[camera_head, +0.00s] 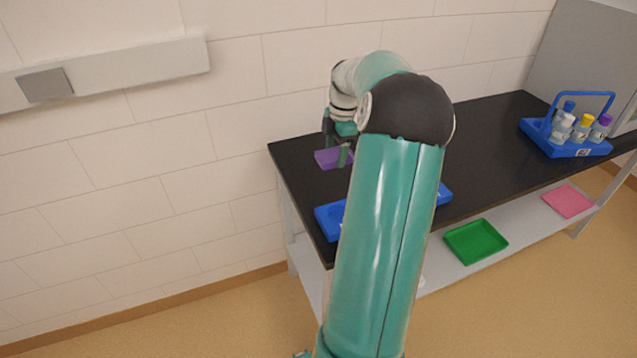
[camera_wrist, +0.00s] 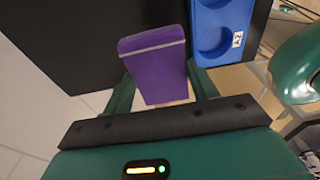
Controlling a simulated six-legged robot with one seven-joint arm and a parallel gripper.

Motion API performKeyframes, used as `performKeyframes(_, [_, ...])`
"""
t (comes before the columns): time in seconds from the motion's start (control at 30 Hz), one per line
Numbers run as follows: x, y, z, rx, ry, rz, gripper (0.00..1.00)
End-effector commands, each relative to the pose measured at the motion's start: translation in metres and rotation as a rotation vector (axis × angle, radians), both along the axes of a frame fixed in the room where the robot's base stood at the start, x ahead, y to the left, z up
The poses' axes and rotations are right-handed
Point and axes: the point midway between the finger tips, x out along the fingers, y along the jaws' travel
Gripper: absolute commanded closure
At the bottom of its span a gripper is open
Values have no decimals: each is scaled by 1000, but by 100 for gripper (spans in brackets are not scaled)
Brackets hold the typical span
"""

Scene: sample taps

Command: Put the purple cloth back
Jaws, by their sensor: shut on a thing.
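The purple cloth (camera_wrist: 160,75) looks like a folded purple block with a pale line near its far edge. It is between the two fingers of my gripper (camera_wrist: 162,95) in the wrist view, and the gripper is shut on it. In the head view the purple cloth (camera_head: 328,158) shows at my gripper (camera_head: 338,150), over the left end of the black bench top (camera_head: 480,150). My arm hides part of the gripper there. I cannot tell whether the cloth touches the bench.
A blue rack with round wells (camera_head: 330,222), labelled A2 in the wrist view (camera_wrist: 222,40), lies beside the cloth, partly behind my arm. A blue carrier with bottles (camera_head: 567,150) stands at the right. A green tray (camera_head: 476,241) and pink cloth (camera_head: 568,201) lie on the lower shelf.

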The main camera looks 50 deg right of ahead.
Motion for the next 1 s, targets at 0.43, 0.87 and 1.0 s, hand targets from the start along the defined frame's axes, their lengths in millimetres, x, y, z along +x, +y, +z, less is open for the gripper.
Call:
performKeyframes(0.43, [-54, -46, 1, 6, -3, 7, 60])
performKeyframes(0.87, [32, -18, -52, 8, -3, 5, 60])
performKeyframes(1.0, [49, -13, -72, 6, -3, 5, 60])
